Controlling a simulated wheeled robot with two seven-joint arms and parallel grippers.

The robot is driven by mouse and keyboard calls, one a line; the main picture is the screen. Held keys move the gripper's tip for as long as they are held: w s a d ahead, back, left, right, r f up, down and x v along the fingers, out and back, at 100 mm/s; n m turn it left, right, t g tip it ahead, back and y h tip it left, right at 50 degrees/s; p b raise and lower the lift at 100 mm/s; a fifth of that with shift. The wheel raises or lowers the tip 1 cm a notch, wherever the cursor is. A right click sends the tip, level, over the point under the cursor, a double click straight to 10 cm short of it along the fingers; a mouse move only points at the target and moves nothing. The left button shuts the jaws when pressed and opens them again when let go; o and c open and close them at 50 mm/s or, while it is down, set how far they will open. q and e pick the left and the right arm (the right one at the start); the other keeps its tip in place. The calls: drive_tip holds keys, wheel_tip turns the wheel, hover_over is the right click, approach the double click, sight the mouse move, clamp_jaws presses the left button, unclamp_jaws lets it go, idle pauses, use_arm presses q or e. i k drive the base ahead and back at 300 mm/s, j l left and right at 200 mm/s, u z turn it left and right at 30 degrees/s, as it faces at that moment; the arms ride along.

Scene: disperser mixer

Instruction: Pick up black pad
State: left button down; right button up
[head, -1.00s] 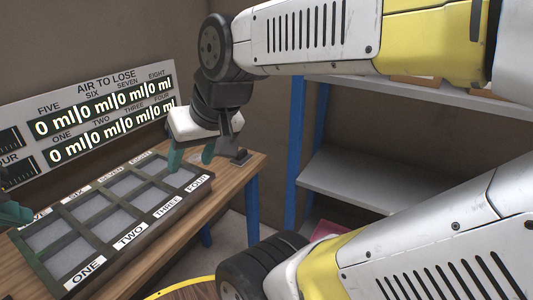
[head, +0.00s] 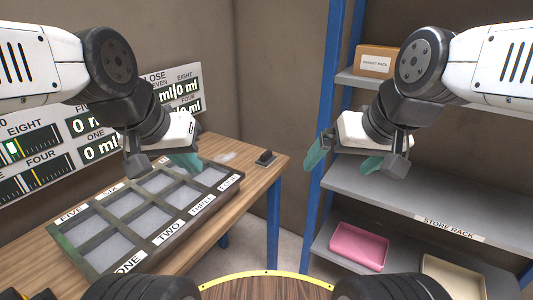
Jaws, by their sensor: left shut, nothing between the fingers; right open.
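My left gripper (head: 187,161) is shut and empty, above the far right part of the tray, to the left of the pad. My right gripper (head: 342,160) is open and empty, to the right of the pad and beyond the table's edge, in front of the shelves. Neither gripper touches the pad.
A dark tray (head: 85,262) with several numbered compartments covers much of the table (head: 213,227). A display board stands behind it. The blue-framed store rack (head: 420,195) at right holds a carton (head: 375,61), a pink bin (head: 358,246) and a cream bin (head: 453,276).

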sight(266, 159)
drive_tip(key=i+l, duration=0.2)
drive_tip(key=i, duration=0.15)
drive_tip(key=i+l, duration=0.2)
drive_tip(key=i, duration=0.2)
drive_tip(key=i+l, duration=0.2)
drive_tip(key=i, duration=0.15)
drive_tip(key=j+u, duration=0.05)
